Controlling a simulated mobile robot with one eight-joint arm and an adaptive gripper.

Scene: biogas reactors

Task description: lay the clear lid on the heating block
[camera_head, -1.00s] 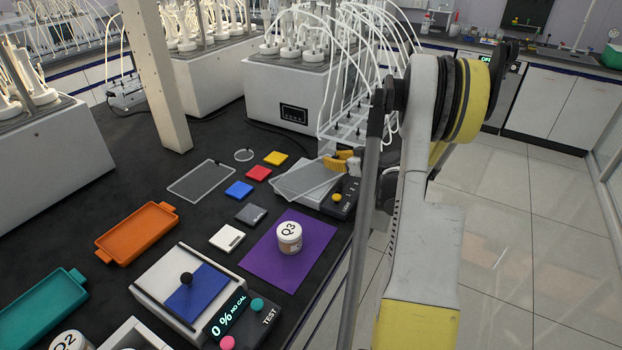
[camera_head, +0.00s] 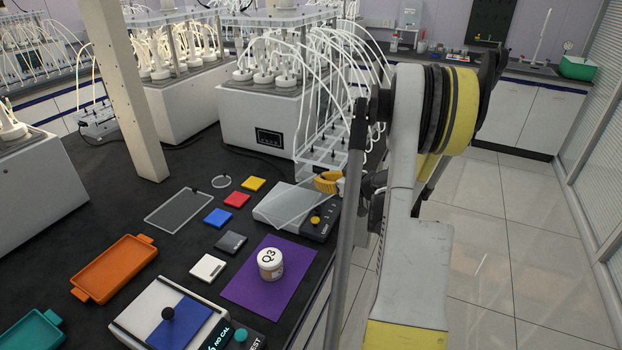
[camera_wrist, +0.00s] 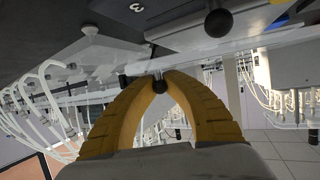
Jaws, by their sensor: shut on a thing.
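My gripper (camera_head: 328,182) has yellow fingers and is above the far right part of the heating block (camera_head: 322,224). The knob appears to belong to the clear lid (camera_head: 291,212), a thin see-through sheet. In the head view the lid slants over the block, its near left corner reaching past the block's edge.
Red (camera_head: 236,199), blue (camera_head: 218,217) and yellow (camera_head: 253,184) squares lie between. A jar marked Q3 (camera_head: 270,264) stands on a purple mat (camera_head: 250,293). Reactors with tubing stand behind.

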